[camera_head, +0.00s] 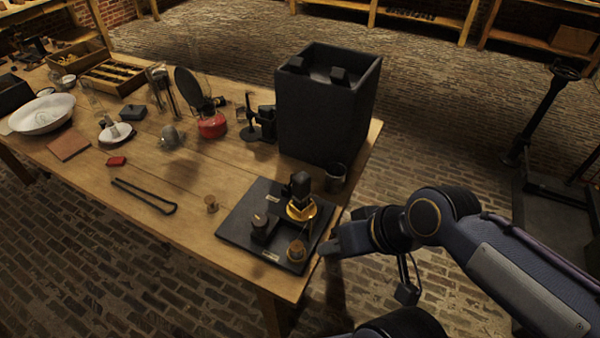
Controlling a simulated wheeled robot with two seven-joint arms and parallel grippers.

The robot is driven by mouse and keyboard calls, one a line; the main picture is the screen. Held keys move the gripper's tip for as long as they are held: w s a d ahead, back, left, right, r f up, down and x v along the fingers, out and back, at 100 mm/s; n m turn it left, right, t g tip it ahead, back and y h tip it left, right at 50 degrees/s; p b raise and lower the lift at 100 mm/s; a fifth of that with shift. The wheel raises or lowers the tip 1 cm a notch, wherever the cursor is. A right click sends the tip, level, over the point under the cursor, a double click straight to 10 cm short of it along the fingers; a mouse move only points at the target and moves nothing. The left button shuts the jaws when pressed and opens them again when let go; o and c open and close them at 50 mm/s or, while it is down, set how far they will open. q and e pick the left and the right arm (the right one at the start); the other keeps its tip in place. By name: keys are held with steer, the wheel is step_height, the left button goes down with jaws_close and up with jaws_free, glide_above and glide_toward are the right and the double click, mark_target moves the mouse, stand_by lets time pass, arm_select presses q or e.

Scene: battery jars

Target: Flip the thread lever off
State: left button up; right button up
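A black board (236,228) lies at the table's front right corner. It carries a dark upright piece on a brass base (301,209), a small dark block with a brass top (264,225), and a round brass piece (296,250). Small pale labels sit on the board. I cannot make out which part is the thread lever or how it is set. My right gripper (331,247) is just right of the board's right edge, near the round brass piece. It appears apart from it. Its finger gap is not clear at this size. My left gripper is not in view.
A tall black open box (325,115) stands behind the board, with a dark cup (335,178) beside it. A cork (211,204) and black tongs (145,197) lie left of the board. A red-based burner (212,125) and glassware stand further back. The wooden table's edge is close.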

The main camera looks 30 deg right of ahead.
steer(key=w+d+r, duration=0.1)
steer(key=w, duration=0.2)
steer(key=w+d+r, duration=0.1)
steer(key=w+d, duration=0.1)
steer(key=w, duration=0.2)
steer(key=w+d, duration=0.2)
steer(key=w, duration=0.2)
steer(key=shift+d+r, duration=0.25)
steer(key=shift+r, duration=0.15)
jaws_close()
steer(key=w+d+f, duration=0.4)
steer(key=w+d, duration=0.5)
steer(key=w, duration=0.3)
steer(key=shift+w+d+f+g+p, duration=0.2)
steer(key=shift+f+g+p, duration=0.1)
steer(key=shift+f+p, duration=0.15)
